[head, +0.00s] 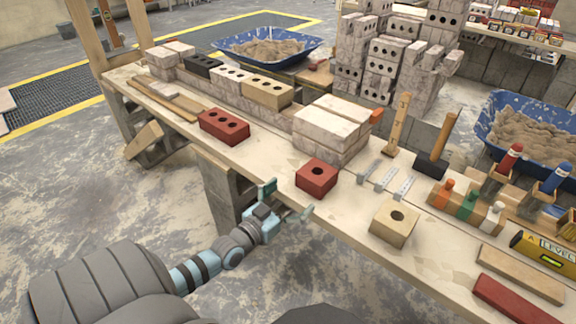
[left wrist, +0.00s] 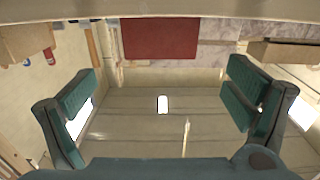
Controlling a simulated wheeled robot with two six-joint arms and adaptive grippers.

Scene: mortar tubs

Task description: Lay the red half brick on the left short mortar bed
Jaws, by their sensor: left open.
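The red half brick (head: 316,177), with one hole in its top, lies on the workbench near its front edge. It also shows in the left wrist view as a plain red face (left wrist: 160,38), at the top, between the lines of the two fingers and beyond them. My left gripper (head: 287,201) is open and empty, just off the bench's front edge, to the lower left of the half brick and apart from it. Its spread fingers also show in the left wrist view (left wrist: 160,95). I cannot clearly pick out the left short mortar bed. My right gripper is not in view.
On the workbench (head: 440,262), a red three-hole brick (head: 224,126) lies to the left and a tan half brick (head: 395,222) to the right. A pale brick stack (head: 330,127) stands behind the half brick. Metal pieces (head: 385,175) lie to its right.

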